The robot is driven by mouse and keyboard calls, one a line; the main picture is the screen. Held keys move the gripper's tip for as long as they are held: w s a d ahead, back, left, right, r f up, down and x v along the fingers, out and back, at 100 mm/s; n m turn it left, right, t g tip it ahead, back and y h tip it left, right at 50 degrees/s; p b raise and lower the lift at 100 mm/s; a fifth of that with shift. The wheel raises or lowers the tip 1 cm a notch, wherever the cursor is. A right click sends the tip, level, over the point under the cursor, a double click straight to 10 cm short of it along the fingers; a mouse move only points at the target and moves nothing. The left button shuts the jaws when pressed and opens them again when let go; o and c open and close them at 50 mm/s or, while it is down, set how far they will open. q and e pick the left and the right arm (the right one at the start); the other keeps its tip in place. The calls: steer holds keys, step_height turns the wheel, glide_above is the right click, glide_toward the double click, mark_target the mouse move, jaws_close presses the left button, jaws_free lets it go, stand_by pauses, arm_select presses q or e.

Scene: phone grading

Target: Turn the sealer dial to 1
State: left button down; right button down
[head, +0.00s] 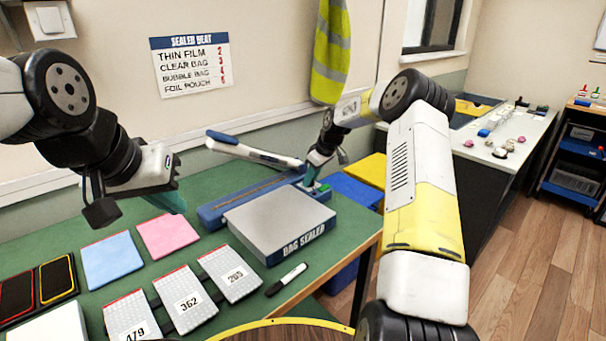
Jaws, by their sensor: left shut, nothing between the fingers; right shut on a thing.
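The blue bag sealer (212,216) stands on the green bench with its white and blue lever arm (262,153) raised. My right gripper (312,180) reaches down at the sealer's right end and is shut on the sealer dial there. The dial is mostly hidden by the fingers, and its setting cannot be read. My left gripper (176,203) is shut and empty, held above the bench to the left of the sealer.
A grey box lettered BAG SEALER (283,222) is in front of the sealer. Pink (166,235) and blue (112,260) pads, numbered bags (185,300) and a marker (286,279) lie on the bench. A SEALER HEAT sign (190,65) hangs on the wall. Blue and yellow bins stand right.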

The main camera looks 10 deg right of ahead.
steer(key=shift+f+n+g, duration=0.15)
steer(key=shift+n+g, duration=0.25)
steer(key=shift+n, duration=0.6)
steer(key=shift+d, duration=0.1)
steer(key=c, duration=1.4)
jaws_free()
steer(key=shift+o, duration=0.2)
steer(key=v, duration=0.8)
